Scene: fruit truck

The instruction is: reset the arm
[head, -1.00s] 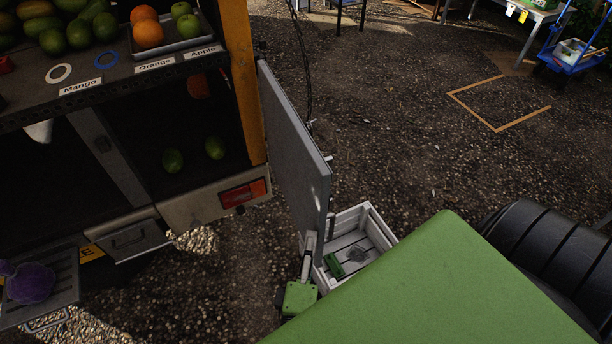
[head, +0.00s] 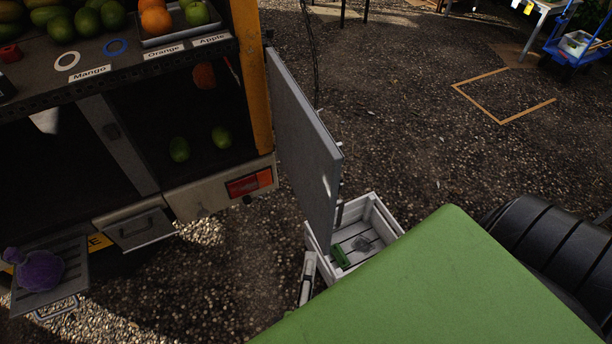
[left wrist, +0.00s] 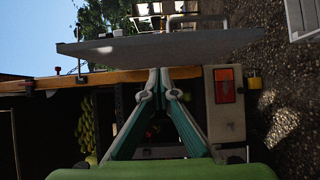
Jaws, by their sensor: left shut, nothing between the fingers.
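My left gripper (head: 309,262) is low in the middle of the head view, beside the near left edge of a white slatted crate and below the grey door panel. In the left wrist view its two fingers (left wrist: 158,76) come together at the tips, with nothing between them. Most of the gripper's body is hidden behind my green arm cover in the head view. My right gripper is not in view.
The open grey door panel (head: 305,140) of the fruit truck stands close to the gripper. The white crate (head: 390,218) holds a green item (head: 340,257). The truck's fruit shelf (head: 130,70) is at left. Gravel ground beyond the door is open, with a wooden frame outline (head: 500,121).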

